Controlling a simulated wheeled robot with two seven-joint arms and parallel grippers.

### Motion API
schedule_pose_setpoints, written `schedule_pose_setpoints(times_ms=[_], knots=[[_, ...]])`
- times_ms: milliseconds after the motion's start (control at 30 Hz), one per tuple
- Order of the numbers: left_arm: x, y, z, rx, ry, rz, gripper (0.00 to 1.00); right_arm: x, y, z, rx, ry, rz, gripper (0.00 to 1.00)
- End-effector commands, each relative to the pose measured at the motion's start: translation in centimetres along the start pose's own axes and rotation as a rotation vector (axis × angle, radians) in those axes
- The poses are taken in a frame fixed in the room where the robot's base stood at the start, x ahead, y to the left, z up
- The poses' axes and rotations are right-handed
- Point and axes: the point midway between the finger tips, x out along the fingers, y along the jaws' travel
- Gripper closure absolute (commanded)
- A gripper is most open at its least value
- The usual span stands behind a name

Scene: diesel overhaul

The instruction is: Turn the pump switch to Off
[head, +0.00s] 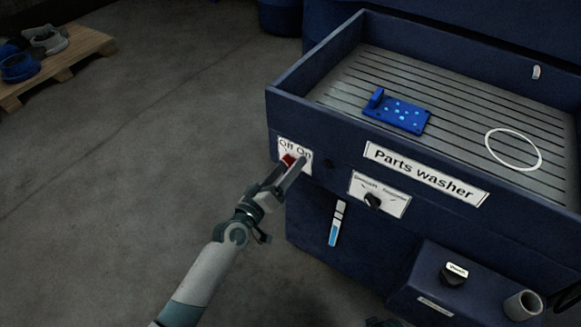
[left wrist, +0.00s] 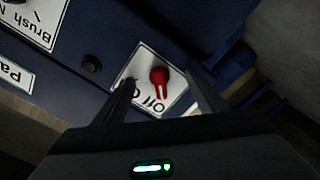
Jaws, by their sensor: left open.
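The pump switch (head: 288,160) is a red knob on a white plate marked "Off On" (head: 304,154), at the left end of the parts washer's front. In the left wrist view the red knob (left wrist: 159,77) shows between my two fingers, with its pointer end toward the plate's lettering. My left gripper (head: 284,172) is open in front of the plate. Its fingers (left wrist: 160,92) stand on either side of the knob in the left wrist view. I cannot tell whether they touch it. The fingers hide part of the plate.
The parts washer (head: 300,80) has a slatted basin holding a blue block (head: 400,112) and a white ring (head: 513,149). A second black knob (head: 372,200) sits right of the switch. A blue-and-white strip (head: 336,224) is below. Open floor lies left.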

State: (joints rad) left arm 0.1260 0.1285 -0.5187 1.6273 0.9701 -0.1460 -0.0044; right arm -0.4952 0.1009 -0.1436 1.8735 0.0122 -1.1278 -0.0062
Motion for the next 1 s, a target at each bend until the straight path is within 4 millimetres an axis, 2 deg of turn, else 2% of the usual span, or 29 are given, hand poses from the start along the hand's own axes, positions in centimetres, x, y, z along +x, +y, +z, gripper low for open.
schedule_pose_setpoints(times_ms=[333, 800, 1000], knots=[[-0.7, 0.0, 0.0, 0.0, 0.0, -0.001, 0.34, -0.2, 0.0, 0.0, 0.0, 0.0, 0.0, 0.44], [-6.1, 0.0, 0.0, 0.002, -0.001, -0.001, 0.34, -1.0, 0.0, -0.2, 0.0, 0.0, 0.0, 0.44], [-7.0, 0.0, 0.0, 0.001, 0.0, 0.0, 0.34, -1.0, 0.0, -0.2, 0.0, 0.0, 0.0, 0.44]])
